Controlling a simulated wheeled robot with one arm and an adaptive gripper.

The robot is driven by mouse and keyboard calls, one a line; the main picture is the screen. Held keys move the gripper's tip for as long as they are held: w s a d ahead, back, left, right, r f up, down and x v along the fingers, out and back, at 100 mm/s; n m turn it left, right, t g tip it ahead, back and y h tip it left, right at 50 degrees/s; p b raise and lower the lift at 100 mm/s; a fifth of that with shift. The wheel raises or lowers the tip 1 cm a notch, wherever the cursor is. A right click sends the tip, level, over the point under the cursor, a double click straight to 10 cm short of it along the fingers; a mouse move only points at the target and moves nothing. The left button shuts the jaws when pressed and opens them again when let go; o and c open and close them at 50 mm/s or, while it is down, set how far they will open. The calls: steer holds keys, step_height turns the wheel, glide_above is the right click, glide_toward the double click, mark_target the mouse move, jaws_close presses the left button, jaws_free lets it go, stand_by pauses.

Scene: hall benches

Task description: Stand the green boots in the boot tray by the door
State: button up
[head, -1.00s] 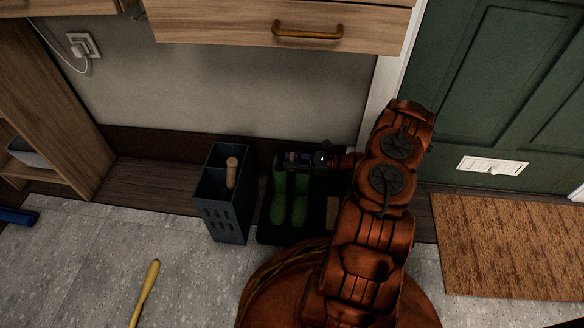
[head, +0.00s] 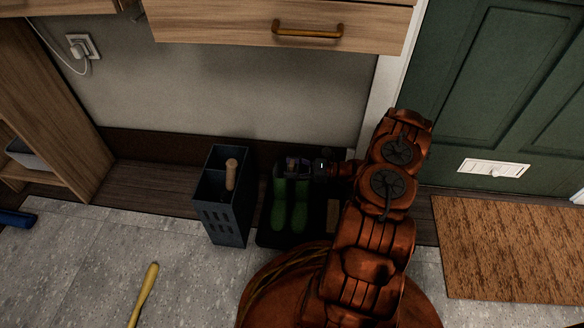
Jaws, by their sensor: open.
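The green boots (head: 290,205) stand side by side, toes toward me, in the black boot tray (head: 268,238) on the floor by the wall, left of the green door (head: 500,100). My gripper (head: 298,168) is open at the top of the boots, reaching in from the right. It covers the boot tops, and I cannot tell whether its fingers touch them. My arm hides the right part of the tray.
A dark blue slotted holder (head: 224,205) with a wooden handle in it stands just left of the tray. A wooden drawer (head: 300,22) overhangs the wall. A brown doormat (head: 515,245) lies at right. A yellow handle (head: 145,292) lies on the tiles. Floor at front left is mostly clear.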

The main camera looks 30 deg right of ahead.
steer(key=shift+s+d+r, duration=0.1)
steer(key=shift+d+r, duration=0.05)
steer(key=shift+r, duration=0.1)
steer(key=p+v, duration=0.5)
steer(key=v, duration=0.6)
steer(key=shift+s+d, duration=0.25)
steer(key=shift+d, duration=0.05)
steer(key=shift+s+f, duration=0.1)
